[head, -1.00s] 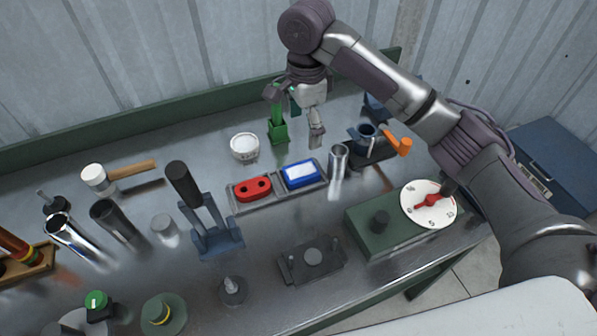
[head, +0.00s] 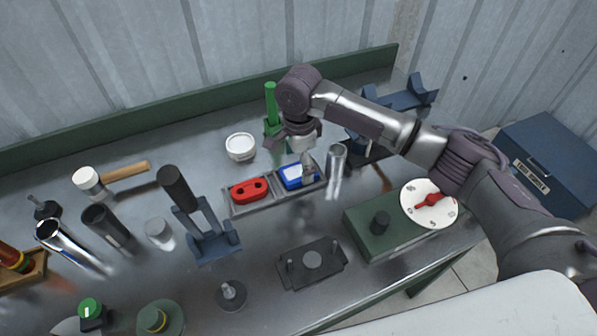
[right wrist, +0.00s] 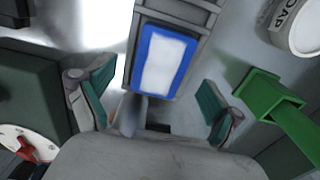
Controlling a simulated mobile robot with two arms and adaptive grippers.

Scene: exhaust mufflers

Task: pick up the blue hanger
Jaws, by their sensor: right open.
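The blue hanger (head: 291,177) lies in the right compartment of a grey two-part tray (head: 265,208) on the bench. Its top has a pale white area inside a blue border, clear in the right wrist view (right wrist: 163,60). My right gripper (head: 293,154) is just above the hanger, partly covering it in the head view. In the right wrist view its two green-padded fingers (right wrist: 152,98) are spread wide, with nothing between the pads. The hanger appears ahead of them, between their lines. I cannot tell the remaining height. My left gripper is not in view.
A red hanger (head: 249,190) fills the tray's left compartment. A green stand (head: 271,105) and white tub (head: 240,147) are behind, a steel tube (head: 336,166) close right, and a green box with dial (head: 384,222) at front right.

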